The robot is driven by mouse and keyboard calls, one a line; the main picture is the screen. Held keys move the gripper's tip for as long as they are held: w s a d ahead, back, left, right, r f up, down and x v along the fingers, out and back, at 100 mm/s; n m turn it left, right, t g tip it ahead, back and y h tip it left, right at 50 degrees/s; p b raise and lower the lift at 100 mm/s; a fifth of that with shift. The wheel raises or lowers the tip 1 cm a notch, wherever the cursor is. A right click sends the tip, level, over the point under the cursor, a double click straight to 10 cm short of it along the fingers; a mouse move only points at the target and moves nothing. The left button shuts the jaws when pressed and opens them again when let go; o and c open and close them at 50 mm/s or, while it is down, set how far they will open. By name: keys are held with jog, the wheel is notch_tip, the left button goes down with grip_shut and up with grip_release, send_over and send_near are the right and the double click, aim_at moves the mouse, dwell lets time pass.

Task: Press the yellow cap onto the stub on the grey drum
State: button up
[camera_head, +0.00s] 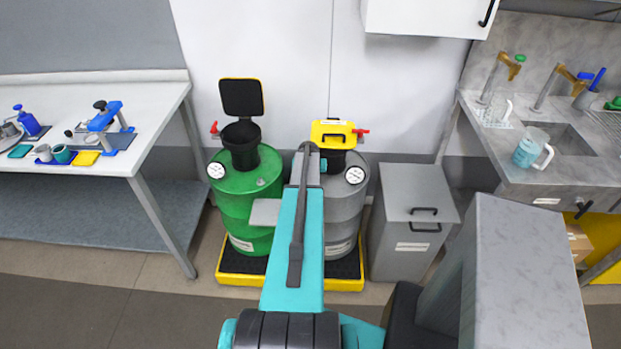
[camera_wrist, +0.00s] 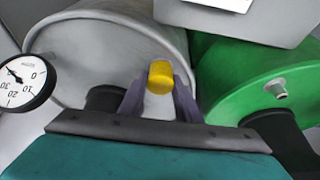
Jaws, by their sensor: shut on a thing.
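The yellow cap (camera_wrist: 160,78) is between the two fingers of my gripper (camera_wrist: 160,88), which is shut on it, in the wrist view. Behind the cap is the top of the grey drum (camera_wrist: 95,55). The stub on the grey drum is not visible; I cannot tell whether the cap touches it. In the head view the grey drum (camera_head: 341,212) stands right of the green drum, partly covered by my arm. My gripper and the cap are hidden there behind my arm.
The green drum (camera_head: 248,210) with a raised black lid (camera_head: 241,98) stands beside it, bearing a bare metal stub (camera_wrist: 277,88). A pressure gauge (camera_wrist: 27,82) is near my gripper. A grey bin (camera_head: 412,245) stands right, a workbench (camera_head: 160,105) left, a sink counter (camera_head: 530,172) far right.

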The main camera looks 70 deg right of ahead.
jog(key=shift+a+f, duration=0.1)
jog(key=shift+f, duration=0.2)
dwell(0.5)
jog(key=o, duration=1.1)
jog(key=shift+f, duration=0.1)
jog(key=shift+r, duration=0.3)
jog(key=shift+r, duration=1.9)
